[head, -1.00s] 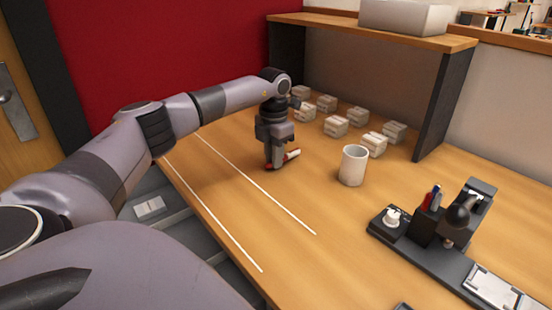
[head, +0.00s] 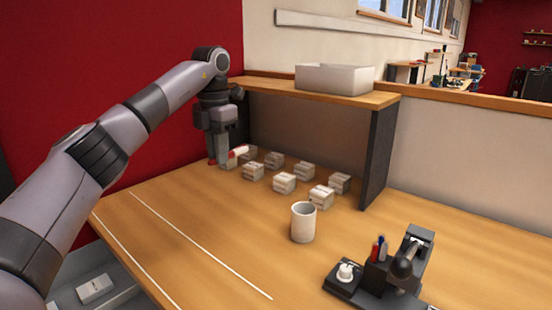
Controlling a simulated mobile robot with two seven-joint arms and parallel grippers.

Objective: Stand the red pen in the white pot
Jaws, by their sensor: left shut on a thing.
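The white pot (head: 303,222) stands upright on the wooden table, open at the top; its inside is mostly hidden. My right gripper is not in view.
Several small boxes (head: 284,183) stand behind the pot, under a wooden shelf (head: 300,90) with a dark side panel (head: 379,155). A black device (head: 385,275) with pens in a holder stands at front right. The table's left middle is clear.

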